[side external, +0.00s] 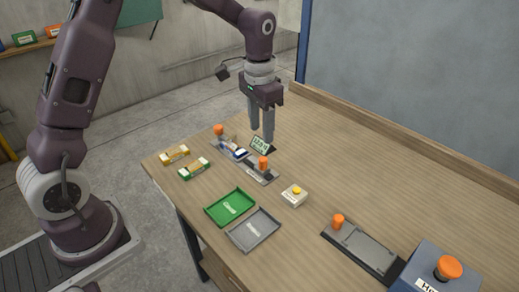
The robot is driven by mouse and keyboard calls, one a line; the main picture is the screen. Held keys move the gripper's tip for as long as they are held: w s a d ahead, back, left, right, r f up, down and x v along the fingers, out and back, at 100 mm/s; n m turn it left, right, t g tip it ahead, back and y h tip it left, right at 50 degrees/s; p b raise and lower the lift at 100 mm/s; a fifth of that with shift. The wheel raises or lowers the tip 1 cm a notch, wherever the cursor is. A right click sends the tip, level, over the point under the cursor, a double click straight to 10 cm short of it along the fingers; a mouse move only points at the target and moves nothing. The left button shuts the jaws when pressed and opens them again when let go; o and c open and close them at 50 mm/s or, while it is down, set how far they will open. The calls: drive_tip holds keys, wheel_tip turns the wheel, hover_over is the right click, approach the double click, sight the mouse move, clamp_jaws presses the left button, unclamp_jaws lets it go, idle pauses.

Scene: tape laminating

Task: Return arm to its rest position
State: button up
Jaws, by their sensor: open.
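My gripper (262,128) hangs down above the far part of the wooden table (330,160). Its two fingers are apart, with nothing seen between them. Just under and in front of it is a grey fixture (257,175) with two orange knobs, one at its left end (218,129) and one near its right end (264,162). A small blue and white item (237,152) sits on the fixture. A dark green card with light print (260,146) stands or lies behind the fixture, close to the fingertips; I cannot tell whether they touch it.
A green tray (230,207) and a grey tray (253,230) lie at the front edge. A white box with a yellow button (294,195), a grey plate fixture (362,248) and a blue box (437,270) stand rightward.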

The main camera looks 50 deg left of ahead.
drive_tip(key=s+d+r+n+t, duration=0.1)
drive_tip(key=s+d+r+t, duration=0.15)
drive_tip(key=s+r, duration=1.15)
drive_tip(key=s+f+n+t, duration=0.1)
drive_tip(key=s+t, duration=0.1)
drive_tip(key=s, duration=1.1)
drive_tip(key=shift+s+d+f, duration=0.15)
drive_tip(key=shift+d+f, duration=0.1)
drive_tip(key=shift+d, duration=0.15)
drive_tip(key=shift+t, duration=0.25)
